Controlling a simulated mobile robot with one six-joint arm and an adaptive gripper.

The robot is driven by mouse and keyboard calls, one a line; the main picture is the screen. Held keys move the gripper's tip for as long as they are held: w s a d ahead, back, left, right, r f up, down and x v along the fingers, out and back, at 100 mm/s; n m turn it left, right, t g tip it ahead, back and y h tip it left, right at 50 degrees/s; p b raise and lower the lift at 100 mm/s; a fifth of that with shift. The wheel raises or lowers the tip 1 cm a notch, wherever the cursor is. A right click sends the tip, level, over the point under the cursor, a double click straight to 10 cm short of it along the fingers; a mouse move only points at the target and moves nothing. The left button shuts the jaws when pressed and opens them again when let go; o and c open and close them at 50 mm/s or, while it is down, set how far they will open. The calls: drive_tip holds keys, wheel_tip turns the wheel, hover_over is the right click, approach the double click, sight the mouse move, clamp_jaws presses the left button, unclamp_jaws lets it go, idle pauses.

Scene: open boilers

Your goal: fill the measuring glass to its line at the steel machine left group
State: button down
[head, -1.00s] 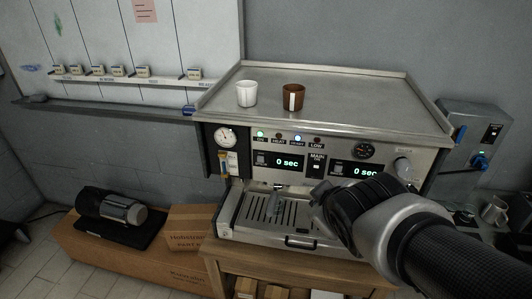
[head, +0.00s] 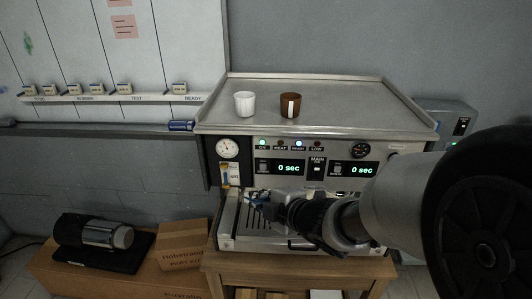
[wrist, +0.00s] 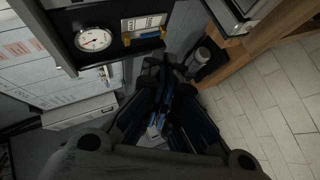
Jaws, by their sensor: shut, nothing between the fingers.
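My gripper (head: 258,200) is shut and empty, in front of the machine's left side above the drip tray (head: 232,222). In the wrist view my gripper (wrist: 162,88) shows its dark fingers together, with the machine's pressure gauge (wrist: 94,40) at upper left. I cannot make out a measuring glass in either current view.
A white cup (head: 244,104) and a brown cup (head: 290,105) stand on the machine's top. A cardboard box (head: 183,246) and a black-and-silver device (head: 95,232) are at lower left. A grey wall box (head: 450,120) is at right, partly behind my arm.

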sight(263, 167)
drive_tip(key=w+p, duration=0.3)
drive_tip(key=w, duration=0.5)
drive_tip(key=shift+w+d, duration=0.15)
drive_tip(key=shift+w, duration=0.25)
idle(1.2)
drive_tip(key=shift+w, duration=0.45)
drive_tip(key=shift+w, duration=0.45)
idle(0.5)
idle(0.6)
drive_tip(key=shift+s+b, duration=0.3)
drive_tip(key=shift+s, duration=0.6)
